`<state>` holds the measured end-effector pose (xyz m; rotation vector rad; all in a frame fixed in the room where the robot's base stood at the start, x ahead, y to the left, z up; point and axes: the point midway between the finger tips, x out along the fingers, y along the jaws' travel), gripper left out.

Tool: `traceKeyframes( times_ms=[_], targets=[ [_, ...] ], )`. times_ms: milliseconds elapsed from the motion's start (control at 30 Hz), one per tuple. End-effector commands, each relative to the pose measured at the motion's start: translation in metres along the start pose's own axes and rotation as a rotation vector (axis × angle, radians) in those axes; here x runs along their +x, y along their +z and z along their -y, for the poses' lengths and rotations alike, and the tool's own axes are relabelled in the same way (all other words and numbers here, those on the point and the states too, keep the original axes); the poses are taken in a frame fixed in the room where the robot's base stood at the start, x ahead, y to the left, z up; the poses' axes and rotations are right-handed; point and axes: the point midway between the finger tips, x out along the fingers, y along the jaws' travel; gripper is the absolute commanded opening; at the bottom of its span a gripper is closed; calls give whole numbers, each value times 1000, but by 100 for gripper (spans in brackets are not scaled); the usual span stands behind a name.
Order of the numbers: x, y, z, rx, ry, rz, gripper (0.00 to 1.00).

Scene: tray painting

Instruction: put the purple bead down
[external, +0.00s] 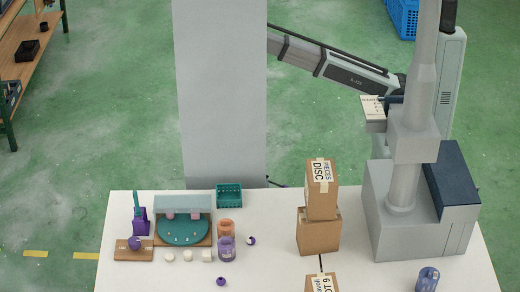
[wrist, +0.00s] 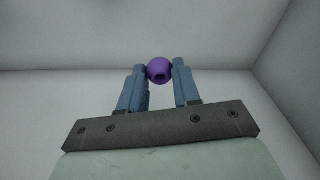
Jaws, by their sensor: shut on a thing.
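In the wrist view my gripper (wrist: 159,75) is shut on a purple bead (wrist: 159,70), held between the tips of its two blue fingers. The bead has a dark hole facing the camera. Pale grey surfaces fill the background there, and no table shows below the bead. In the external view my arm runs behind a wide grey column, which hides my gripper and the held bead. Other purple ball-like pieces show on the white table: one on a wooden block (external: 135,243), one near the front (external: 221,281).
On the white table (external: 270,265) stand a teal tray-like piece (external: 184,231), a teal basket (external: 229,195), an orange jar (external: 226,227), a purple jar (external: 227,249) and stacked cardboard boxes (external: 319,231). The grey column (external: 220,90) blocks the view behind the table. A blue can (external: 428,279) stands front right.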

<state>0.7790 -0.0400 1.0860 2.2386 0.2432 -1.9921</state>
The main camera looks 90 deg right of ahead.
Motion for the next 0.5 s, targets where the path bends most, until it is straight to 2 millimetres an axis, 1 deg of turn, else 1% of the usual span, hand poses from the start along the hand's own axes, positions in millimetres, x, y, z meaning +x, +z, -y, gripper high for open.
traceKeyframes(
  times_ms=[33,100,233,367,500],
  targets=[
    [-1,-5,-6,-16,-2,-2,4],
    [-1,-6,-10,-36,-4,-3,4],
    [6,-6,-13,-51,-5,-3,4],
    [23,-3,-13,-51,-5,-3,4],
    [46,0,-13,-50,-5,-2,4]
  ],
)
